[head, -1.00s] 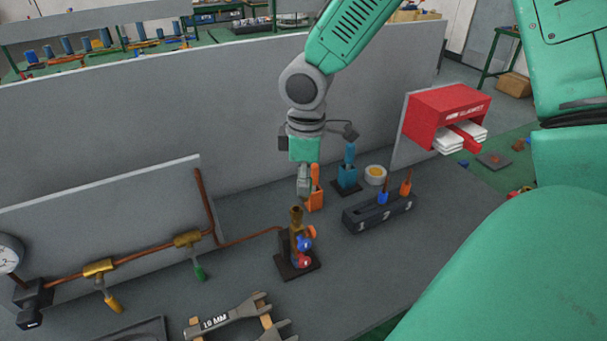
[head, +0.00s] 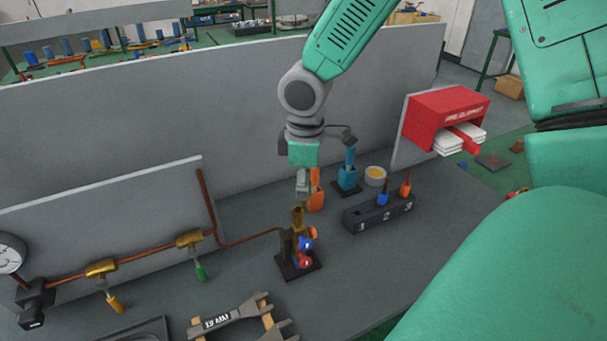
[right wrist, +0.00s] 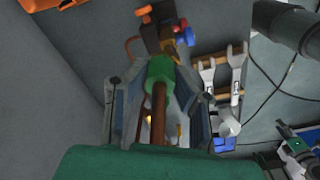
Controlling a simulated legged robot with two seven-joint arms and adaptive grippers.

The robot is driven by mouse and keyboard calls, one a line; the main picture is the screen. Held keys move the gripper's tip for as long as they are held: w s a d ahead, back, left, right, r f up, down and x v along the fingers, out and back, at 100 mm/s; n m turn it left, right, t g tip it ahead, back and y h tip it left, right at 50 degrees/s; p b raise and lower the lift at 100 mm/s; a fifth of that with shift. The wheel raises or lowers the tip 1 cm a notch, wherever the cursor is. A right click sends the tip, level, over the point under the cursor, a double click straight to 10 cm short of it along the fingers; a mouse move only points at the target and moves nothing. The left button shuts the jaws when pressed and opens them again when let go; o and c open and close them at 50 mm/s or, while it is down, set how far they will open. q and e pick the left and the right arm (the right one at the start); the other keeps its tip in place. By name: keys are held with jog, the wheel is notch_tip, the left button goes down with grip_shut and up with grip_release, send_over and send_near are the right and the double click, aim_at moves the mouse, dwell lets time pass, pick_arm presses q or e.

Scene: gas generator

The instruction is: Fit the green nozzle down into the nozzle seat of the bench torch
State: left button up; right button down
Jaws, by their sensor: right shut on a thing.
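The bench torch (head: 298,262) stands on its dark base on the bench, with blue and red knobs and an upright brass nozzle seat (head: 298,215). My right gripper (head: 302,193) points down just above and slightly behind the seat in the head view. In the right wrist view the right gripper (right wrist: 160,95) is shut on the green nozzle (right wrist: 160,70), a green collar with a copper-brown tube. The torch (right wrist: 166,30) shows beyond the collar there. The nozzle is not distinct in the head view, and I cannot tell whether it touches the seat. My left gripper is not in view.
An orange holder (head: 315,190) and a blue one (head: 347,175) stand close behind the gripper. A dark rack (head: 377,215) holds blue and orange nozzles. Copper piping (head: 140,258) runs left of the torch; a wrench (head: 238,314) lies in front.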

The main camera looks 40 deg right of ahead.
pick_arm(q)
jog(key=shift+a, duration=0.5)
pick_arm(e)
jog(key=shift+a+r, duration=0.25)
jog(key=shift+a, duration=0.25)
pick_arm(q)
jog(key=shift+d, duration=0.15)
pick_arm(e)
jog(key=shift+d, duration=0.15)
jog(key=shift+d+f, duration=0.1)
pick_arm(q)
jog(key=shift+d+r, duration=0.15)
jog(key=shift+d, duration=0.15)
pick_arm(e)
jog(key=shift+a, duration=0.4)
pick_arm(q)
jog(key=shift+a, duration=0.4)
pick_arm(e)
jog(key=shift+a, duration=0.25)
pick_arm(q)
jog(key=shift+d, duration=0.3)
pick_arm(e)
jog(key=shift+d, duration=0.3)
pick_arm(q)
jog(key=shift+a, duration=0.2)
pick_arm(e)
jog(key=shift+a, duration=0.5)
